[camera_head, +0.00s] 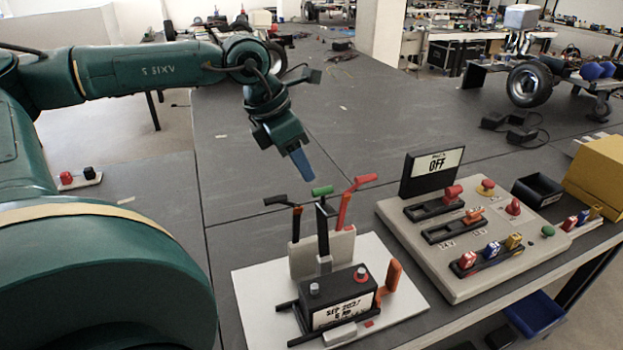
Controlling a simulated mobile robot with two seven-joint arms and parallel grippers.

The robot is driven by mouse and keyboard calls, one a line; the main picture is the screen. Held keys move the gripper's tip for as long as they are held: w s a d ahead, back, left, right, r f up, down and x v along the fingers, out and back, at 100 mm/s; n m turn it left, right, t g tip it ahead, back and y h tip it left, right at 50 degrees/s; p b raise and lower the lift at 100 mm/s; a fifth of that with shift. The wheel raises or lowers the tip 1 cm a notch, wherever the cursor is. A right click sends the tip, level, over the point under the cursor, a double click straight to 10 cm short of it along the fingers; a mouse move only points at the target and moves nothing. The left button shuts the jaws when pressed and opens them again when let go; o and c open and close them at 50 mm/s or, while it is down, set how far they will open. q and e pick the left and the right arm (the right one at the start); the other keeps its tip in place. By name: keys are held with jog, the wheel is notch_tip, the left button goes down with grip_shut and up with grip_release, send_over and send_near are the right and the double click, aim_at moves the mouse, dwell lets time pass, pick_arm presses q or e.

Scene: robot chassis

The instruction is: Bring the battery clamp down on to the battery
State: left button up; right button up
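The battery (338,309) is a black box with a white date label and two terminals on top, one grey and one red. It sits on a white board (262,290). Behind it stand three upright levers: one black-tipped (297,222), one green-tipped (323,215) and one red-tipped (345,210). I cannot tell for sure which is the clamp; the green-tipped middle one stands upright behind the battery, off its top. My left gripper (299,163) hangs above and behind the levers, pointing down, apart from them. Its blue fingertips overlap, so its opening is unclear. My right gripper is out of view.
An orange handle (393,275) stands right of the battery. A switch panel (470,270) with an OFF sign (434,170) lies to the right, with a black bin (537,190) and a yellow box (600,170) beyond. The grey table behind my gripper is mostly clear.

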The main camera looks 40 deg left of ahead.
pick_arm(q)
jog(key=shift+x, duration=2.85)
jog(key=shift+c, duration=0.5)
grip_shut()
